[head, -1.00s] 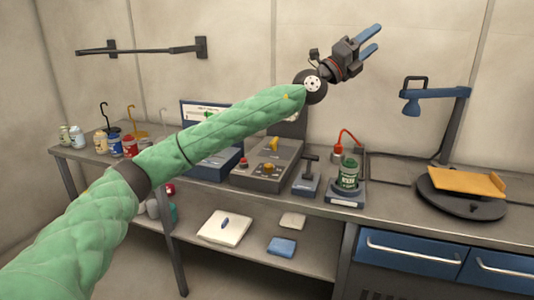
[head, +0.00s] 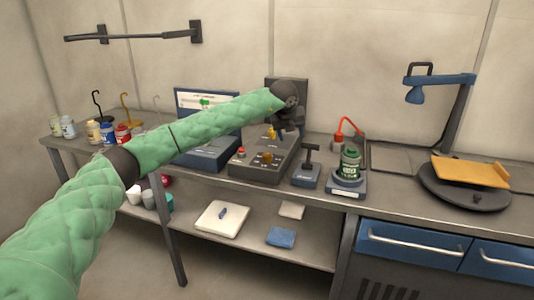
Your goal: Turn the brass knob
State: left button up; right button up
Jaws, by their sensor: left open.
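The brass knob (head: 266,157) is a small round yellow knob on the sloped top of a grey control box (head: 259,171) on the bench. A second yellow piece, perhaps a switch (head: 271,132), stands farther back on the same box. My left arm, in a green quilted sleeve, reaches across from the left. My left gripper (head: 287,132) is open and hangs above the back right of the box, apart from the knob and up and right of it. Its fingers are small and dark here and partly hard to make out. My right gripper is out of view.
A red button (head: 241,153) sits left of the knob. A small lever box (head: 307,173) and a green jar (head: 349,163) on a blue-grey base stand to the right. A blue desk lamp (head: 438,85) and a round turntable (head: 465,188) are farther right.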

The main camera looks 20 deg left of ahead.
aim_at(267, 155)
pick_arm(q)
jog(key=s+a+f+n+g+y, duration=0.1)
jog(key=s+a+n+g+y, duration=0.25)
jog(key=a, duration=0.25)
jog(key=shift+n+t, duration=0.35)
jog(key=shift+n, duration=0.2)
jog(key=x, duration=0.2)
jog(key=p+x, duration=0.1)
jog(key=x, duration=0.2)
jog(key=p+x, duration=0.1)
jog(key=x, duration=0.1)
jog(key=shift+s+f, duration=0.25)
jog(key=shift+f, duration=0.15)
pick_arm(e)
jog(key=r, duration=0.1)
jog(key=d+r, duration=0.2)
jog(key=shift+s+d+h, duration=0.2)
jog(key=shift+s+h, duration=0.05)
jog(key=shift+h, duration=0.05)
pick_arm(q)
jog(key=c, duration=1)
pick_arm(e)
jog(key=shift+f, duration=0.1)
